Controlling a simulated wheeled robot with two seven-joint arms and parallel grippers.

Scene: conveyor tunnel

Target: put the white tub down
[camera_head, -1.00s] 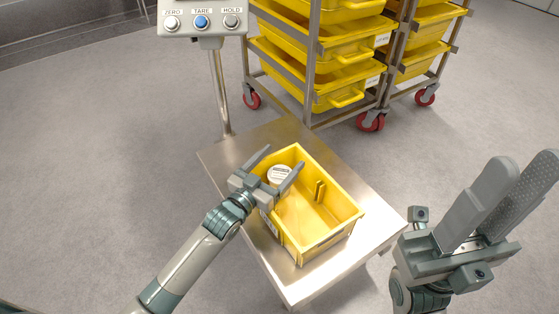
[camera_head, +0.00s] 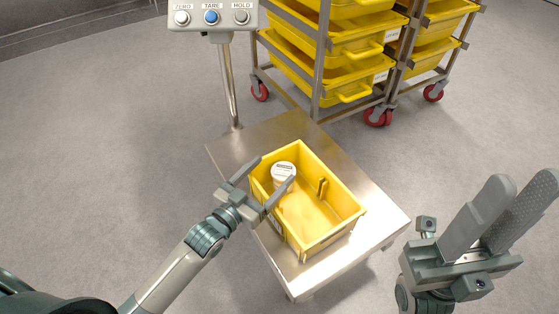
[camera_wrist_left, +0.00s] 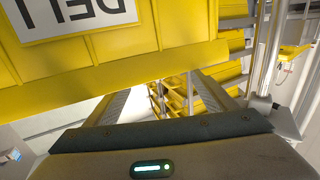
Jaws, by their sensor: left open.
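The white tub (camera_head: 284,171) stands upright inside the yellow crate (camera_head: 335,238), at its far left end. The crate sits on a steel table. My left gripper (camera_head: 275,171) is open and empty at the crate's left side, its fingers pointing toward the tub from either side, apart from it as far as I can tell. In the left wrist view, both fingers (camera_wrist_left: 162,95) are spread with nothing between them, close to a yellow wall with a "DELI" label (camera_wrist_left: 75,12). The tub does not show there. My right gripper (camera_head: 525,182) is open and empty, off to the right.
The steel table (camera_head: 275,133) has bare surface around the crate. A panel with ZERO, TARE and HOLD buttons (camera_head: 212,17) stands on a post behind it. Wheeled racks with yellow crates (camera_head: 340,65) stand at the back. The grey floor at left is clear.

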